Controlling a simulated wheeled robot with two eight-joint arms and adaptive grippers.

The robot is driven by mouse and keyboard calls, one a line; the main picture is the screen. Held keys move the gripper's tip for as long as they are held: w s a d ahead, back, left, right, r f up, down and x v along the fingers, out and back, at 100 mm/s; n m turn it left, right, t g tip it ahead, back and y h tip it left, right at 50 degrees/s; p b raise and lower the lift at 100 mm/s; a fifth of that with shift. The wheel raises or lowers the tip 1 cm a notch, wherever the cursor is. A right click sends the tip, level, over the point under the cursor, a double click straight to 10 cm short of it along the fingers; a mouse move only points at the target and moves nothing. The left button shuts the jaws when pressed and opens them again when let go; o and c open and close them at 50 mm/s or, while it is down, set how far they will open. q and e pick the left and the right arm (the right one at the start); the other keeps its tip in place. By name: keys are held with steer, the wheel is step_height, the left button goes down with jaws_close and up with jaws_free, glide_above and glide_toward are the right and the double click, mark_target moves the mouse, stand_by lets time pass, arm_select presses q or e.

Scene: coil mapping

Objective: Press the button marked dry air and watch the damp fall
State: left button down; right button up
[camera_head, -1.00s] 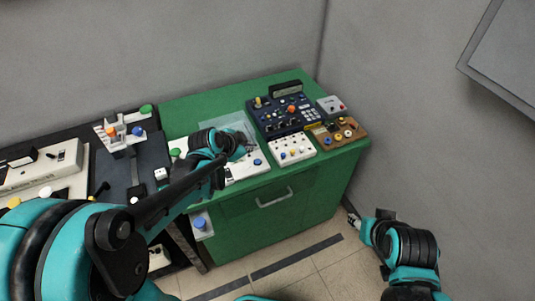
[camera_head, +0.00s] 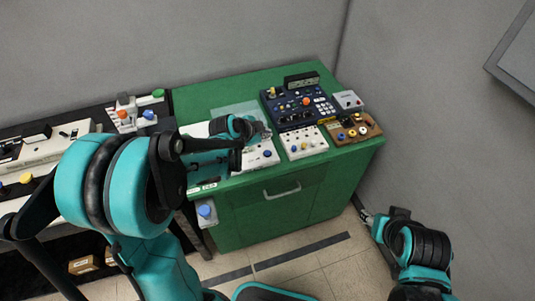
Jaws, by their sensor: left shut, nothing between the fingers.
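Several panels with buttons stand on the green cabinet; no label is readable at this size, so I cannot tell which button is marked dry air. My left gripper (camera_head: 264,131) is shut and empty, over a white panel (camera_head: 258,163) with a blue button (camera_head: 267,153). The gripper hides part of that panel; I cannot tell whether it touches anything. A dark blue console (camera_head: 290,119) with a small display (camera_head: 302,81) stands to its right. My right gripper (camera_head: 365,215) hangs low beside the cabinet, too small to tell if it is open.
The green cabinet (camera_head: 290,215) has a front handle (camera_head: 283,191). A white panel with several knobs (camera_head: 304,142), a wooden block (camera_head: 353,128) and a grey box (camera_head: 348,100) sit at its right. A dark bench (camera_head: 80,130) with devices is at left. Grey walls close the back and right.

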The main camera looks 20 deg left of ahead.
mark_target(266, 154)
arm_select(q)
step_height(266, 154, down, 8)
steer(key=b, duration=0.5)
steer(key=shift+r+b, duration=0.25)
steer(key=shift+b, duration=0.05)
steer(key=shift+f, duration=0.1)
stand_by(0.8)
steer(key=shift+f+b, duration=0.3)
steer(key=shift+b, duration=0.1)
steer(key=shift+f+b, duration=0.35)
steer(key=shift+f, duration=0.05)
stand_by(0.5)
steer(key=shift+r, duration=0.15)
steer(key=shift+r+p, duration=0.65)
steer(key=shift+r, duration=0.1)
step_height(266, 154, up, 5)
steer(key=p, duration=0.4)
